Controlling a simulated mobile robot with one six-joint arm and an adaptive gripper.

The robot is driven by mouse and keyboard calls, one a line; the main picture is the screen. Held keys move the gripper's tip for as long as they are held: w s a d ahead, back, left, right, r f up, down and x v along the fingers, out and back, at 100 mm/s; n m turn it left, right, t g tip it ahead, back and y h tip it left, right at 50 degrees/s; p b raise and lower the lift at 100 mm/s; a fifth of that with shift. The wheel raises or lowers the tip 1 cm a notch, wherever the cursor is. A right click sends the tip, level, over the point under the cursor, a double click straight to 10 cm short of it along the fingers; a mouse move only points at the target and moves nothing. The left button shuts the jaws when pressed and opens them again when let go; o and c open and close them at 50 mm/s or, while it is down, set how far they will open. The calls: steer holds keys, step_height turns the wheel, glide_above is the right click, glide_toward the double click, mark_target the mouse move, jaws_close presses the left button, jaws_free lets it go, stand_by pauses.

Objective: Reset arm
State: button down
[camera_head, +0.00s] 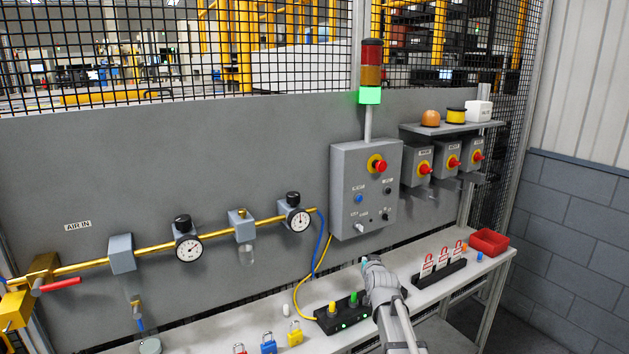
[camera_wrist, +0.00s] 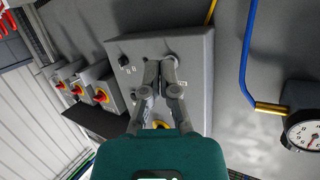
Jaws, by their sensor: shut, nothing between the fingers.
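My gripper (camera_head: 370,262) is at the end of my raised arm, above the bench and just below the grey control box (camera_head: 345,190) in the head view. In the wrist view my gripper (camera_wrist: 160,62) has its fingers together with nothing between them. They show in front of the control box (camera_wrist: 198,90), which appears upside down there and is partly hidden by the fingers. I cannot tell whether the fingertips touch the box. The box carries a red mushroom button (camera_head: 379,166), a blue button (camera_head: 358,198) and small dark knobs.
A brass air line with gauges (camera_head: 188,248) runs left.

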steer(key=s+f+g, duration=0.4)
steer(key=s+g, duration=0.1)
steer(key=s, duration=0.5)
steer(key=s+f+g, duration=0.4)
steer(key=s+f, duration=0.1)
steer(key=s, duration=0.6)
steer(key=s+f+n+g, duration=0.1)
steer(key=s+f+g, duration=0.3)
steer(key=s, duration=0.6)
steer(key=shift+s+d+f+g+h, duration=0.15)
steer(key=shift+s+d+g+h, duration=0.2)
steer(key=shift+g, duration=0.45)
